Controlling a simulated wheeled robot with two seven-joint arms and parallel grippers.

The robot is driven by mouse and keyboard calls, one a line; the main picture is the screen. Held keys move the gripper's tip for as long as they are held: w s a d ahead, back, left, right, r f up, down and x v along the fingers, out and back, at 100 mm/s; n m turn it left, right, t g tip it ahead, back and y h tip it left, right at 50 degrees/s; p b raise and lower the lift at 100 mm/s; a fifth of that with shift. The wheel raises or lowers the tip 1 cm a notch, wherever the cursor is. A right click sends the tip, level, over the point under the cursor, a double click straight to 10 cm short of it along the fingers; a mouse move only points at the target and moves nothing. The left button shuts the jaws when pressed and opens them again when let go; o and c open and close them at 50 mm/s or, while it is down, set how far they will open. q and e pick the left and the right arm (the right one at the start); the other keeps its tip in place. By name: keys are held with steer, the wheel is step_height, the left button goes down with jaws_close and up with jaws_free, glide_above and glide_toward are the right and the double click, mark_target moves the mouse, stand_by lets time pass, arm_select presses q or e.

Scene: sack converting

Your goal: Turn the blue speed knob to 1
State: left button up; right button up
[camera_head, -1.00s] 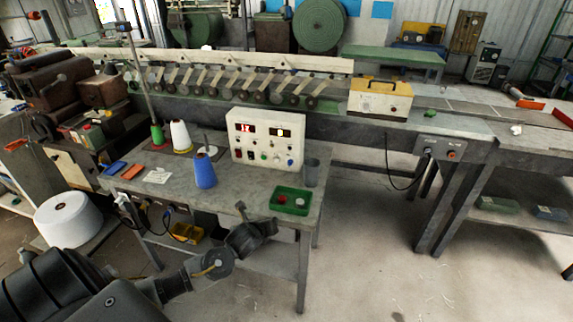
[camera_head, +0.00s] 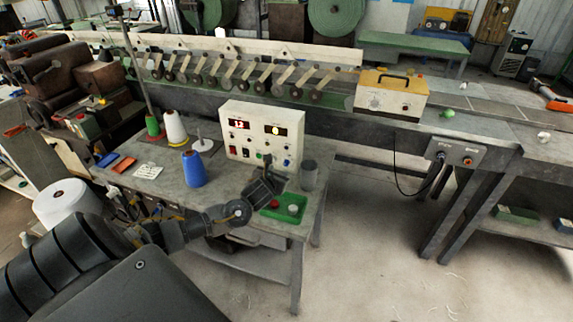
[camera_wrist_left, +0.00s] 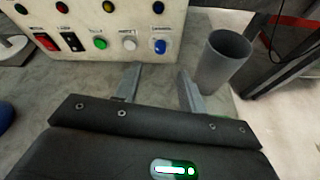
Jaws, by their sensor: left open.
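The blue knob (camera_wrist_left: 160,46) sits at the lower right of the white control box (camera_wrist_left: 95,22) face in the left wrist view. It also shows small in the head view (camera_head: 286,162), where its pointer setting is too small to read. My left gripper (camera_wrist_left: 158,74) is open and empty, its two fingers pointing at the box. The knob appears just beyond and between the fingertips, apart from them. In the head view my left gripper (camera_head: 270,168) is in front of the box's lower right part. My right gripper is not in view.
A grey cup (camera_wrist_left: 225,60) stands close to the right finger. A green tray (camera_head: 284,208) with a red and a white piece lies at the table's front right. A blue thread cone (camera_head: 194,169) stands left of the box.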

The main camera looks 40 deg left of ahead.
mark_target(286, 164)
arm_select(q)
steer(key=x, duration=0.8)
steer(key=shift+w+a+f, duration=0.25)
steer(key=shift+w+f, duration=0.05)
steer(key=shift+w, duration=0.25)
steer(key=shift+w+f, duration=0.1)
steer(key=shift+w, duration=0.05)
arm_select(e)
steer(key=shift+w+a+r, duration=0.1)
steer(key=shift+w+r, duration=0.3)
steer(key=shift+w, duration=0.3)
arm_select(q)
jaws_close()
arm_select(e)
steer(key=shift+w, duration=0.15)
